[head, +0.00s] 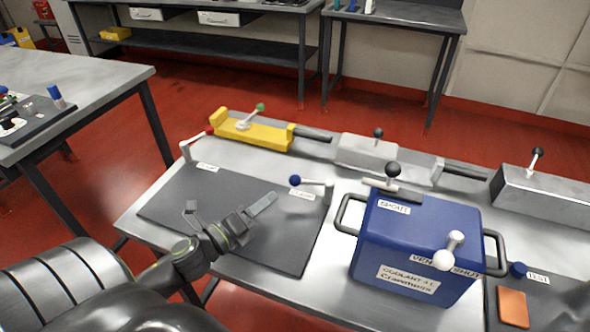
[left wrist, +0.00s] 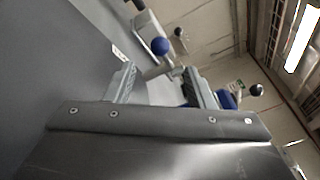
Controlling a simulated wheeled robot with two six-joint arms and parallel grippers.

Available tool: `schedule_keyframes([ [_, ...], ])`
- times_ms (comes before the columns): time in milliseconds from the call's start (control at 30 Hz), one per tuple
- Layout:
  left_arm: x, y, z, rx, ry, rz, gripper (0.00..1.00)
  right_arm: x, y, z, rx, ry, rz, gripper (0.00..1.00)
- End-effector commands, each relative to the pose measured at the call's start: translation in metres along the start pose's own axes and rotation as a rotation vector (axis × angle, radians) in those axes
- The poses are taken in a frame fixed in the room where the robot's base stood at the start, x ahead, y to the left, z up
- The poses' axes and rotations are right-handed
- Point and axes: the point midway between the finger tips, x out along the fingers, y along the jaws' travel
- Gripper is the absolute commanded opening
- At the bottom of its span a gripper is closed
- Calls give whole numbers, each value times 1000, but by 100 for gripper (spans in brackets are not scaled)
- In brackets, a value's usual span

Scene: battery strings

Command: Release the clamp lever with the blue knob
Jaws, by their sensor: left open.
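The clamp lever with the blue knob (head: 295,181) stands at the right edge of the dark mat, its silver arm running right to a short upright post (head: 328,192). A white label (head: 301,194) lies beside it. My left gripper (head: 232,204) is open and empty above the mat, to the left of and nearer than the knob, not touching it. In the left wrist view the blue knob (left wrist: 160,46) shows beyond and between the two spread fingers (left wrist: 161,86), with the silver lever below it. My right gripper is not in view.
A blue box (head: 413,250) with handles and a white-knobbed valve stands to the right. A red-knobbed lever (head: 209,131) and a yellow clamp (head: 250,130) stand behind. Another blue knob (head: 518,269) sits by a TEST label. The dark mat (head: 180,205) is mostly bare.

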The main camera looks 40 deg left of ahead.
Motion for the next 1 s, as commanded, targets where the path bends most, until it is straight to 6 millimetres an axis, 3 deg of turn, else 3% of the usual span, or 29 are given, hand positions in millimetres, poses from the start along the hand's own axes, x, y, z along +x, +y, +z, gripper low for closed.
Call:
schedule_keyframes([
  [33,4,-4,4,-2,-4,2,49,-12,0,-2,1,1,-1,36],
  [367,24,-5,2,-3,1,1,49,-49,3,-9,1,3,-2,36],
  [567,55,-6,2,-2,2,0,49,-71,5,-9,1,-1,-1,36],
  [800,92,-2,0,-2,2,-1,49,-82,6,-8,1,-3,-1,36],
  [1000,108,-1,-1,0,3,1,49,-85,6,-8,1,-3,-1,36],
])
